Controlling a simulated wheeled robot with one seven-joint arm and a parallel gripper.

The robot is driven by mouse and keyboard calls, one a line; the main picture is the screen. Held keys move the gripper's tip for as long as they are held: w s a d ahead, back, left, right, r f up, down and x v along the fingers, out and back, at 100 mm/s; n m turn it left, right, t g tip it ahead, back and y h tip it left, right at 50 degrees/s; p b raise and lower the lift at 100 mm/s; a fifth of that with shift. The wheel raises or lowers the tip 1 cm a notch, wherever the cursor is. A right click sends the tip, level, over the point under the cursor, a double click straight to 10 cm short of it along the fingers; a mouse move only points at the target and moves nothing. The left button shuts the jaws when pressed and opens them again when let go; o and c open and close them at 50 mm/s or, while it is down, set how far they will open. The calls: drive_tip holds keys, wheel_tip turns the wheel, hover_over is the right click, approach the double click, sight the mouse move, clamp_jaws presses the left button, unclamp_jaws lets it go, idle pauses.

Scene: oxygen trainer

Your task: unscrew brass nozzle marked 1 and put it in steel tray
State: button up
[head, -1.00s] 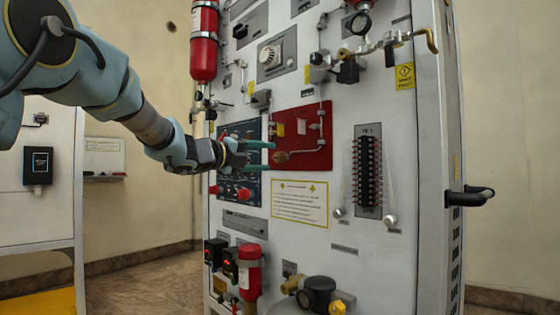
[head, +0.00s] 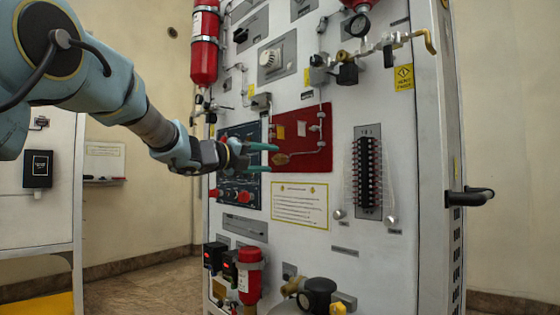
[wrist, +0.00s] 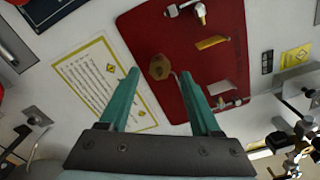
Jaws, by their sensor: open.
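A brass nozzle (head: 281,159) sits on the red panel (head: 312,125) on the front of the white trainer. In the wrist view the nozzle (wrist: 158,67) appears beyond and between my fingertips; a mark on it is too small to read. My gripper (head: 273,157), with green fingers, is open and empty, pointing at the panel's left part. In the wrist view its two fingers (wrist: 160,76) are apart. I cannot tell the exact gap between fingertips and nozzle. I see no steel tray in these views.
Pipes and valves (head: 375,46) stick out at the upper right. A black terminal strip (head: 367,172) is right of the red panel, and a yellow-bordered notice (head: 300,204) below it. A black handle (head: 470,196) projects from the right side.

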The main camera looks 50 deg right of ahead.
sight(278, 159)
drive_tip(key=shift+s+d+p, duration=0.1)
drive_tip(key=shift+d+p, duration=0.3)
drive_tip(key=shift+d, duration=1.05)
drive_tip(key=shift+c, duration=0.3)
clamp_jaws()
drive_tip(key=shift+r+n+p, duration=0.25)
drive_tip(key=shift+n+p, duration=0.55)
drive_tip(key=shift+p, duration=0.35)
drive_tip(key=shift+f+n+p, duration=0.1)
drive_tip(key=shift+n+p, duration=0.55)
drive_tip(key=shift+n, duration=0.15)
drive_tip(key=shift+f, duration=0.15)
